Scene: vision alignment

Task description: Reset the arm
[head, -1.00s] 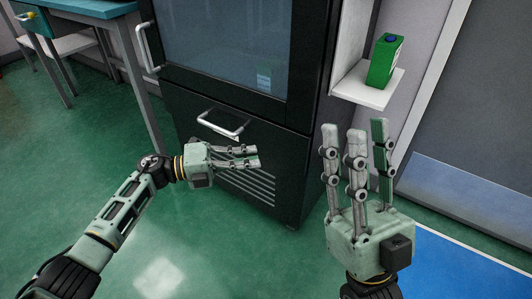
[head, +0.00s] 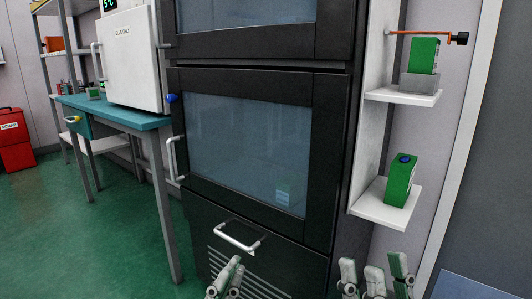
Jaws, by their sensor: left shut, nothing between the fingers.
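My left gripper (head: 229,275) shows at the bottom edge, in front of the dark cabinet's lower panel and just below its handle (head: 238,236). Its fingers are close together with nothing between them; its palm and arm are out of the picture. My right gripper (head: 376,273) stands at the bottom edge, right of the cabinet and below the lower wall shelf. Its fingers point up and stand apart, with nothing between them. Its palm is cut off by the frame.
A dark glass-door cabinet (head: 325,150) fills the middle. Green cartons stand on the lower shelf (head: 372,206) and upper shelf (head: 412,97) at right. A teal-topped table (head: 135,123) bears a white oven (head: 133,60). Green floor (head: 110,245) is clear at left.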

